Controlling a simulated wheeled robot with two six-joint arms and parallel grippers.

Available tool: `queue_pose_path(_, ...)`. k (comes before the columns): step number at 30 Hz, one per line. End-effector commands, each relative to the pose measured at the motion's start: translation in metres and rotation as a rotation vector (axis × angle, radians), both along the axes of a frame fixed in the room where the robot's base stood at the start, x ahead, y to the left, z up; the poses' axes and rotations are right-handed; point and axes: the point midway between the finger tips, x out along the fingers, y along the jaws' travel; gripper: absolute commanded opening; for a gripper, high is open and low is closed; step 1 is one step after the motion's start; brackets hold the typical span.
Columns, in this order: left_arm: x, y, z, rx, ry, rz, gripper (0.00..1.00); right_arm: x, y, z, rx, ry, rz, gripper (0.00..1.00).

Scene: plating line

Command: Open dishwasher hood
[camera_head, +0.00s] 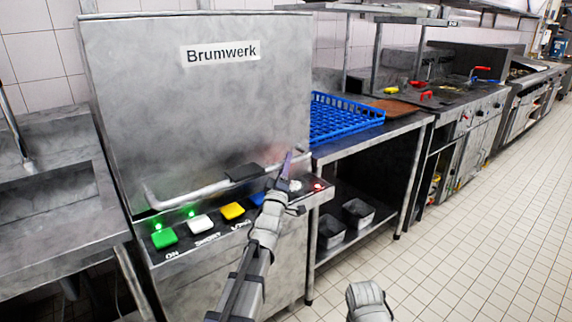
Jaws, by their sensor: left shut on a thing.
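The dishwasher hood (200,100) is a tall steel box with a "Brumwerk" label, at the left of the head view. It is down, its lower edge just above the button panel. A bar handle (195,192) runs along its lower front. My left gripper (291,163) reaches up from below to the right end of this handle and is shut on it. The wrist hides part of the panel and the exact contact is small. Of my right arm only a grey part shows at the bottom edge; its gripper is out of view.
The panel has green (164,238), white (200,224) and yellow (232,211) buttons, and a blue one partly hidden. To the right, a steel table (378,135) bears a blue rack (340,117). A sink (50,190) stands left. The tiled floor (470,240) at right is clear.

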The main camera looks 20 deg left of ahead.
Motion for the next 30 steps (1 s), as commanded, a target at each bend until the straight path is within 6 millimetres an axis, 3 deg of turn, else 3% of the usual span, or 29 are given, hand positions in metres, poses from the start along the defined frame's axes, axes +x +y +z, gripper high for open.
queue_pose_path(11, 0.001, 0.001, 0.072, 0.001, -0.004, 0.000, 0.00, 0.000, 0.000, 0.071, 0.000, 0.000, 0.000, 0.50)
queue_pose_path(30, 0.001, 0.000, 0.240, 0.000, -0.004, 0.000, 0.00, 0.000, 0.000, 0.240, 0.000, 0.000, -0.001, 0.50)
